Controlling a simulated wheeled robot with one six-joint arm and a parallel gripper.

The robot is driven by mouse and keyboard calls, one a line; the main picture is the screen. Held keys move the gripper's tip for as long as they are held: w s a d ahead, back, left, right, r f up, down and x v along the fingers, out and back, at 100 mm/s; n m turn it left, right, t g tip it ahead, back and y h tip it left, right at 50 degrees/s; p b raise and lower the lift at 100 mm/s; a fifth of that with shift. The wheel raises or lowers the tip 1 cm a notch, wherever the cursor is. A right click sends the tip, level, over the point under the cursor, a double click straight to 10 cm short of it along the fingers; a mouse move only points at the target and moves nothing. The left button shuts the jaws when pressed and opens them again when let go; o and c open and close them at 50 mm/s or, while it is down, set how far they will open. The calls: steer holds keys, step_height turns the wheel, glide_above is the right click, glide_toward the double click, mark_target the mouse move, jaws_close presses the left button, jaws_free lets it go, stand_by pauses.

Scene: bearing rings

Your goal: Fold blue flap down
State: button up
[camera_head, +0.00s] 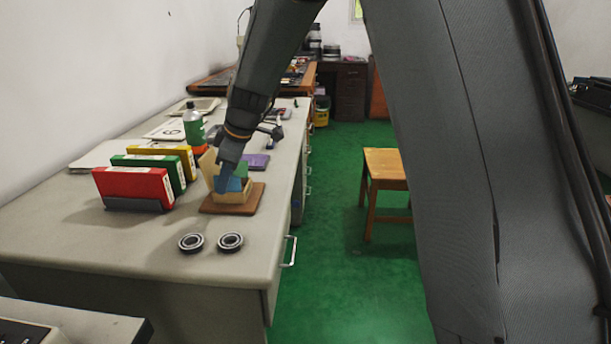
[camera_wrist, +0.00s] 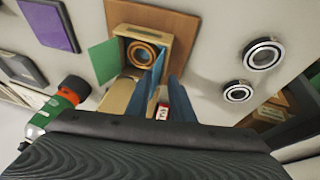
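A small tan box (camera_wrist: 181,48) stands on a brown board (camera_head: 258,203), with a bearing ring (camera_wrist: 142,54) inside it. Its green flap (camera_wrist: 104,61) stands out at the left in the wrist view, and a tan flap (camera_wrist: 117,97) stands out on the near side. The blue flap (camera_wrist: 159,61) shows as a narrow strip at the box's right part, also seen in the head view (camera_head: 235,185). My gripper (camera_wrist: 164,78) has its blue-grey fingers at the box beside the blue flap, with a narrow gap between them. Whether they touch the flap is unclear.
Two bearing rings (camera_head: 191,243) (camera_head: 230,242) lie at the desk's front. Red (camera_head: 133,186), green (camera_head: 157,168) and yellow (camera_head: 171,152) binders stand left of the box. A bottle (camera_head: 194,128) and a purple book (camera_head: 257,161) are behind. The desk (camera_head: 95,243) is clear at the front left.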

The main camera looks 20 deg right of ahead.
steer(key=shift+s+a+t+h+p, duration=0.25)
steer(key=shift+s+t, duration=0.25)
steer(key=shift+t, duration=0.4)
steer(key=v, duration=0.8)
steer(key=s+d+r+m+g+h+p, duration=0.1)
steer(key=s+d+m+p, duration=0.3)
steer(key=s, duration=0.5)
steer(key=s+d+r+m+g+h+p, duration=0.1)
steer(key=s+d+r+m+p, duration=0.2)
steer(key=s+d+p, duration=0.6)
steer(key=shift+m+p, duration=0.7)
steer(key=shift+m, duration=0.5)
steer(key=shift+s+d+r, duration=0.1)
steer(key=shift+r, duration=0.05)
